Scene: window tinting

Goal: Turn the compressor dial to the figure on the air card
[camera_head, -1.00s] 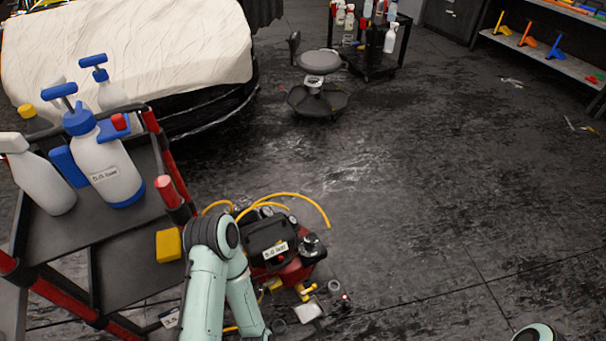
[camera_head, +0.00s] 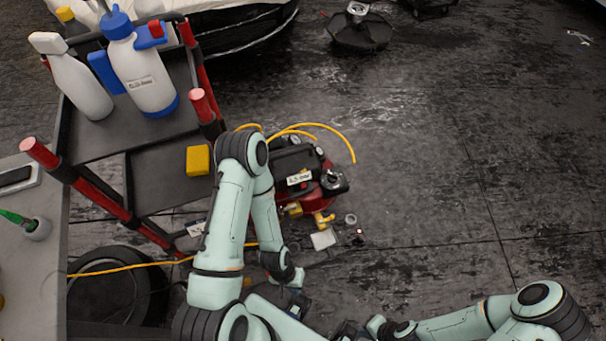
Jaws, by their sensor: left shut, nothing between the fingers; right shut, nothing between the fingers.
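The compressor (camera_head: 303,166) stands on the floor in the middle of the camera_head view, red with a black top. It has a white label, too small to read surely, and a black dial (camera_head: 335,181) at its right end. Part of the compressor is hidden behind my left arm. A small white card (camera_head: 196,228) hangs low by the cart; its figure cannot be read now. My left gripper (camera_head: 298,304) is shut and empty, well in front of the compressor. My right gripper (camera_head: 347,329) is shut and empty at the bottom edge, partly cut off. Neither touches the dial.
A black and red cart (camera_head: 142,150) with spray bottles and a yellow block (camera_head: 197,160) stands left of the compressor. A grey bench (camera_head: 40,275) is at lower left. A yellow hose (camera_head: 130,266) crosses the floor. Open floor lies to the right.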

